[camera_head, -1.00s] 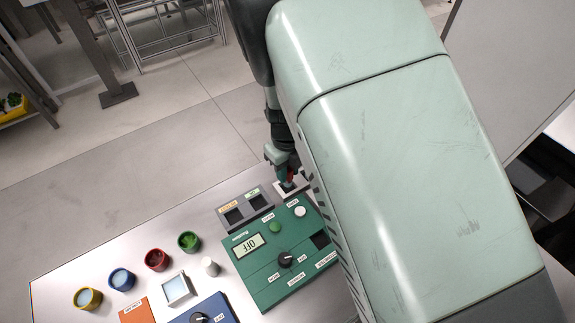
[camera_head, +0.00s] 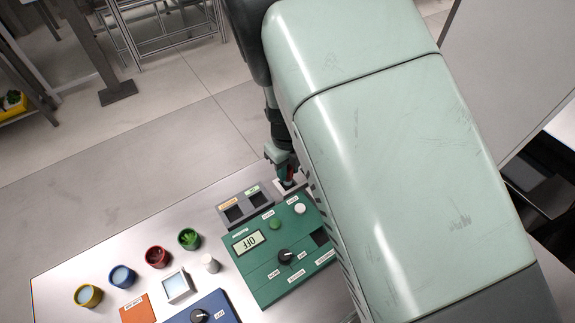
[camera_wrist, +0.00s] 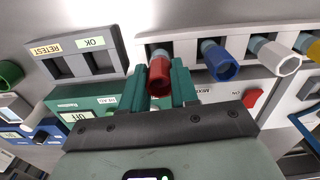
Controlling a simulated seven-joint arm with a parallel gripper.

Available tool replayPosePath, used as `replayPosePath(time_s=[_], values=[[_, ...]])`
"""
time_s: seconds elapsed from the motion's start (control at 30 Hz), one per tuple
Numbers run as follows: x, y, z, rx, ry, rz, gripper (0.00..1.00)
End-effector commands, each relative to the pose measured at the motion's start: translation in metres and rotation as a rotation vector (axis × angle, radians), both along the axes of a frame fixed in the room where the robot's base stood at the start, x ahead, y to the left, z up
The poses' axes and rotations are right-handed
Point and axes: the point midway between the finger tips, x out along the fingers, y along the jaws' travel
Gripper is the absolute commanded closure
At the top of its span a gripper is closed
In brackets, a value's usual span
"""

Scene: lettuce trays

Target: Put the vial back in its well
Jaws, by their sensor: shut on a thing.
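My gripper (camera_wrist: 159,88) has green fingers shut on a red-capped vial (camera_wrist: 159,72), seen in the wrist view. The vial is at the left end of a pale rack (camera_wrist: 208,34), in line with a blue-capped vial (camera_wrist: 219,62), a white-capped vial (camera_wrist: 275,58) and a yellow-capped vial (camera_wrist: 308,43). I cannot tell whether its lower end is inside a well or just above one. In the head view my gripper (camera_head: 284,168) is at the far table edge, over the rack's visible end (camera_head: 289,188); my arm hides the rest.
A grey two-slot holder (camera_wrist: 88,54) labelled RETEST and OK stands left of the rack. A green device (camera_head: 278,262) with an OFF display lies close by. Coloured cups, including a red one (camera_head: 158,257), and a blue device (camera_head: 207,312) are further left.

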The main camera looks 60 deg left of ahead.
Motion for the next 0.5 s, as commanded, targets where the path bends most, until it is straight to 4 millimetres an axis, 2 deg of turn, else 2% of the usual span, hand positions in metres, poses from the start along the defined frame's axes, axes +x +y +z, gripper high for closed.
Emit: replayPosePath(time_s=[0.5], values=[[0.000, 0.000, -0.014, -0.001, 0.001, 0.000, 1.00]])
